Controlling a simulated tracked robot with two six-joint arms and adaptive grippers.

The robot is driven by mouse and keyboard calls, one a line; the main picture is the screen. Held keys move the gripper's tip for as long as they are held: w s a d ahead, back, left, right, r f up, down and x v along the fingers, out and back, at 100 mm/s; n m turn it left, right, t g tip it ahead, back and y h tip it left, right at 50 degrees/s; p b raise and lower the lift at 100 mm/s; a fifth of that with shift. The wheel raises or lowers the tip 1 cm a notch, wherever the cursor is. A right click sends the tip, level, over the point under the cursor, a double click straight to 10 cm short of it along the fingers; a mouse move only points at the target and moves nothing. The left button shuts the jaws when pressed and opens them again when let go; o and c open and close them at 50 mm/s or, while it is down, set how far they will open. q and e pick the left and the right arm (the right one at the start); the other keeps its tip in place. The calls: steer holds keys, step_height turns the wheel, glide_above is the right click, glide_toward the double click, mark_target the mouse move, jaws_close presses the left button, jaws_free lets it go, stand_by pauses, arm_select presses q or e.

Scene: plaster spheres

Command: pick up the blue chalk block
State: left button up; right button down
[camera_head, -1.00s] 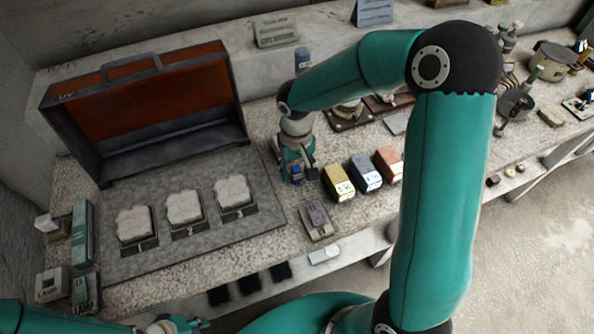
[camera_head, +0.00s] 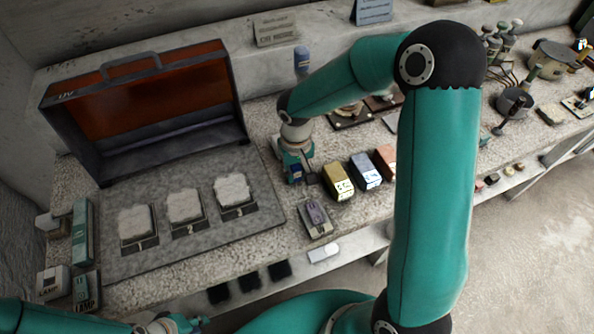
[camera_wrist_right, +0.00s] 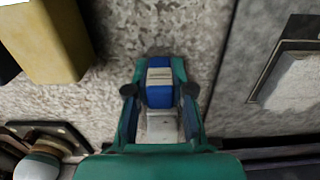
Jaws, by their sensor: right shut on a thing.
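The blue chalk block (camera_wrist_right: 159,92), with a pale label band across it, sits between the fingers of my right gripper (camera_wrist_right: 159,91) in the right wrist view. The fingers are shut on its two sides. In the head view my right gripper (camera_head: 299,174) is low over the speckled bench, just left of the yellow block (camera_head: 338,180); a small patch of blue shows at its fingers. I cannot tell whether the block still touches the bench. My left gripper (camera_head: 188,325) is at the bottom edge of the head view, away from the block; its fingers are too small to read.
A blue-white block (camera_head: 366,172) and an orange block (camera_head: 386,160) stand right of the yellow one. A small grey device (camera_head: 316,217) lies in front. At left are an open case (camera_head: 150,105) and a grey mat (camera_head: 185,240) with several white slabs.

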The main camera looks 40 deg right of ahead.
mark_target(296, 167)
step_height(296, 167, up, 20)
steer(key=shift+b, duration=0.35)
steer(key=shift+f, duration=0.1)
stand_by(0.9)
